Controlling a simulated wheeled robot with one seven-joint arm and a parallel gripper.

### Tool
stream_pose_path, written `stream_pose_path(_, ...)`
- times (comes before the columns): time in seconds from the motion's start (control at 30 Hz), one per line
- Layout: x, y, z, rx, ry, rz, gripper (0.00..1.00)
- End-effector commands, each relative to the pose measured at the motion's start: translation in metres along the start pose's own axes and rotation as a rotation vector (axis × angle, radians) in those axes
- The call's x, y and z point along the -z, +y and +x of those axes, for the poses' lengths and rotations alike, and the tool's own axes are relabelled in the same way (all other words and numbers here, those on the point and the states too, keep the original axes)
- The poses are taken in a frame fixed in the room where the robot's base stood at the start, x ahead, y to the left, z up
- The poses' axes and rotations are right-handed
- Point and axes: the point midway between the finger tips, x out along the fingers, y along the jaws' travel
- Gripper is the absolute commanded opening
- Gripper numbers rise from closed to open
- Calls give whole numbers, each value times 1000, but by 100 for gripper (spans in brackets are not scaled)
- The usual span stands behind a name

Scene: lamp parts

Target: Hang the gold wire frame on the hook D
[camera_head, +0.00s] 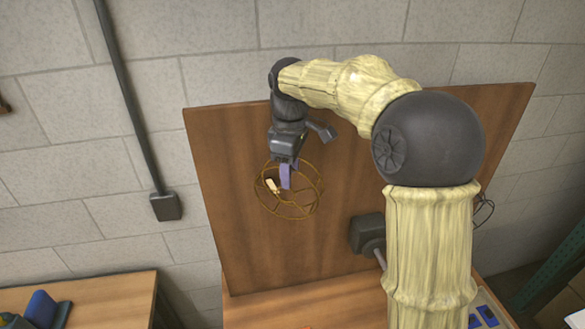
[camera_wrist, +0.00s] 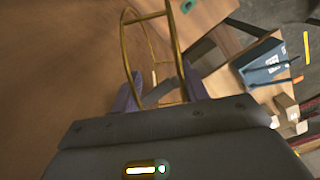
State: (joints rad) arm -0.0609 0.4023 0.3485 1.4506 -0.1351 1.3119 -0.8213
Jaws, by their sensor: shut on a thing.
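The gold wire frame (camera_head: 297,213) is a round cage of thin rings and ribs, held in front of the upright wooden board. My gripper (camera_head: 286,178) points down and is shut on the frame near its upper part. In the wrist view the frame (camera_wrist: 151,50) rises between the two purple-grey fingers of my gripper (camera_wrist: 158,92). The frame appears clear of the table. Hook D cannot be made out in either view; part of the board is hidden behind my arm.
The wooden board (camera_head: 225,180) stands upright on a wooden table (camera_head: 330,305). A dark box-like fixture (camera_head: 368,233) sits low in front of the board. A second table (camera_head: 110,302) with a blue object (camera_head: 42,308) is at lower left. A pipe with a box (camera_head: 166,206) runs down the block wall.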

Motion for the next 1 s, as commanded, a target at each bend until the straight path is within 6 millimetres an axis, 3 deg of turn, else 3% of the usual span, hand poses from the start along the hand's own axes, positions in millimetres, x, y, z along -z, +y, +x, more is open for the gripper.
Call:
stream_pose_path(0.33, 1, 2, 5, 0, 2, -3, 17)
stream_pose_path(0.37, 1, 2, 6, 0, 1, -3, 46)
stream_pose_path(0.5, 1, 2, 5, 0, 1, -2, 70)
stream_pose_path(0.83, 1, 1, 1, -2, 2, -1, 70)
stream_pose_path(1.0, 1, 2, -13, -4, 3, -1, 70)
